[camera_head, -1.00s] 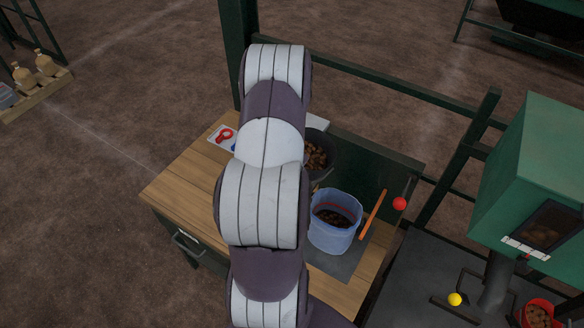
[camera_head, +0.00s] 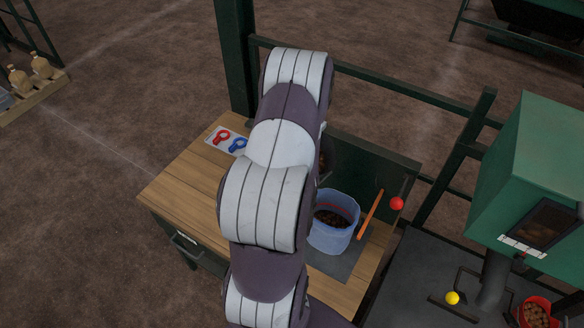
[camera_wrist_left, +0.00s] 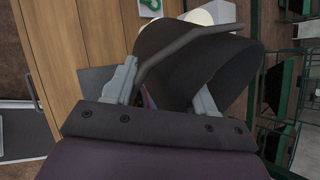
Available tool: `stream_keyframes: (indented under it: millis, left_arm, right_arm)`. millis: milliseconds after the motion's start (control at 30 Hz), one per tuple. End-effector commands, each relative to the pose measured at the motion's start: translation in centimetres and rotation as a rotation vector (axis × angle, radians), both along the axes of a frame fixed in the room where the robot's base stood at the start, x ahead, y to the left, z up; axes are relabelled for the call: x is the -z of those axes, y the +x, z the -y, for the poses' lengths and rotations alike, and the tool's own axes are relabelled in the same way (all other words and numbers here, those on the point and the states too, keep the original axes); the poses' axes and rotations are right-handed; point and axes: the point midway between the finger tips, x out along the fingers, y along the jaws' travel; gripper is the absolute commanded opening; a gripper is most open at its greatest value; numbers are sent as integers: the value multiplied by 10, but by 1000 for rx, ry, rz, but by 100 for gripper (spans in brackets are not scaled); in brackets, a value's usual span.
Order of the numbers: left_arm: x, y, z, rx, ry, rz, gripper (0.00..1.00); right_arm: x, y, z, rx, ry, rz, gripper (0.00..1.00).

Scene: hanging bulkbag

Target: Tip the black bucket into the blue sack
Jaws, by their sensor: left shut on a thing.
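The blue sack (camera_head: 331,240) stands open on the grey mat on the bench, with dark brown lumps inside and a red line near its rim. The black bucket (camera_head: 326,160) is almost wholly hidden behind my arm in the head view; only a dark sliver shows, up and left of the sack. In the left wrist view the bucket (camera_wrist_left: 222,62) looks tilted, with its curved handle across the jaws. My left gripper (camera_wrist_left: 165,88) is shut on the bucket; the exact grip point is unclear. My right gripper is out of view.
An orange stick (camera_head: 370,214) and a red-knobbed lever (camera_head: 397,203) are right of the sack. A card with red and blue marks (camera_head: 228,141) lies at the bench's back left. A green machine (camera_head: 530,190) stands right. The bench's left (camera_head: 185,190) is clear.

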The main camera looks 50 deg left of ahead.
Motion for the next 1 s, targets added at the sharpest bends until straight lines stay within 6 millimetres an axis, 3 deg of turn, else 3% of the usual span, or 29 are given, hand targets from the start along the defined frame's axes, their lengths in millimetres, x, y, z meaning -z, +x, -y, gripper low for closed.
stream_keyframes:
  millis: [500, 1000]
  left_arm:
    - [-4, 3, 6, 1, 264, -83, 0]
    - [-1, 4, 9, -1, 353, -108, 0]
  right_arm:
    - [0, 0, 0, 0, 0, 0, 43]
    - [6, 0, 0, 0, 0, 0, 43]
